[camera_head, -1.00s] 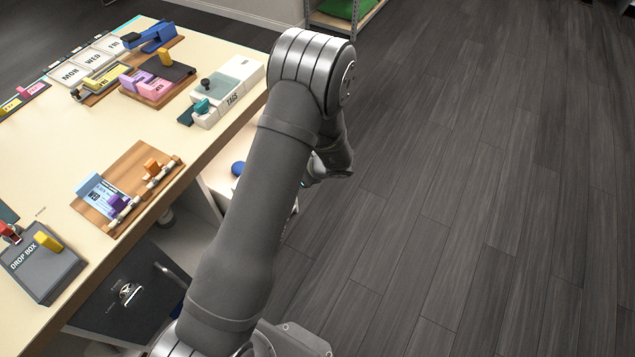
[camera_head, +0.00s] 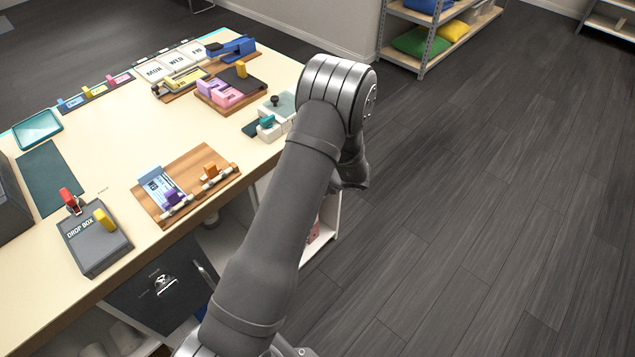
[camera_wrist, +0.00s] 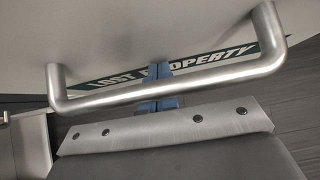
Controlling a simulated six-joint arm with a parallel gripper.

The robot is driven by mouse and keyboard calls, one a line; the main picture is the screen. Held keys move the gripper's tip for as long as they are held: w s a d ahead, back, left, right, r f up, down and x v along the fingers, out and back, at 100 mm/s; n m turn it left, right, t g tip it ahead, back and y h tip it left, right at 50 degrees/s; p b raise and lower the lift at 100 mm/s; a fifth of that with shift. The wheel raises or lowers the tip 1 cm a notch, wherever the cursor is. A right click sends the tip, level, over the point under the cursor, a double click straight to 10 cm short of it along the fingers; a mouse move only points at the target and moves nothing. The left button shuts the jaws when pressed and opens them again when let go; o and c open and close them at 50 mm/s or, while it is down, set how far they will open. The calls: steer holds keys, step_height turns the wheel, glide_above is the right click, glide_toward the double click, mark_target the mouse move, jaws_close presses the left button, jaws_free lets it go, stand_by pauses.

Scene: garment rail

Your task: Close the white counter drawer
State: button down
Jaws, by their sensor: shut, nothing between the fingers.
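In the wrist view a pale drawer front (camera_wrist: 110,35) fills the top, with a dark label strip reading "LOST PROPERTY" (camera_wrist: 215,57). A silver bar handle (camera_wrist: 200,83) crosses in front of it. My gripper (camera_wrist: 166,70) is shut; its blue fingers pass behind the bar, with the tips at or close to the front. Whether they touch it I cannot tell. In the head view a white drawer edge (camera_head: 322,240) shows below the counter, right of my arm. My arm hides most of the drawer and my fingertips there.
The counter (camera_head: 110,150) holds a drop box (camera_head: 95,250), a wooden board with tags (camera_head: 185,185) and a blue stapler (camera_head: 232,46). A dark front panel (camera_head: 155,290) is below the counter. A metal shelf (camera_head: 420,55) stands at the back. The floor at right is clear.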

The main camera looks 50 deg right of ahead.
steer(key=shift+w+r, duration=0.15)
steer(key=shift+w, duration=0.3)
steer(key=s+r, duration=0.6)
steer(key=s, duration=0.6)
steer(key=shift+r, duration=0.4)
steer(key=w+r+x, duration=0.2)
steer(key=x, duration=1.1)
steer(key=shift+r, duration=0.1)
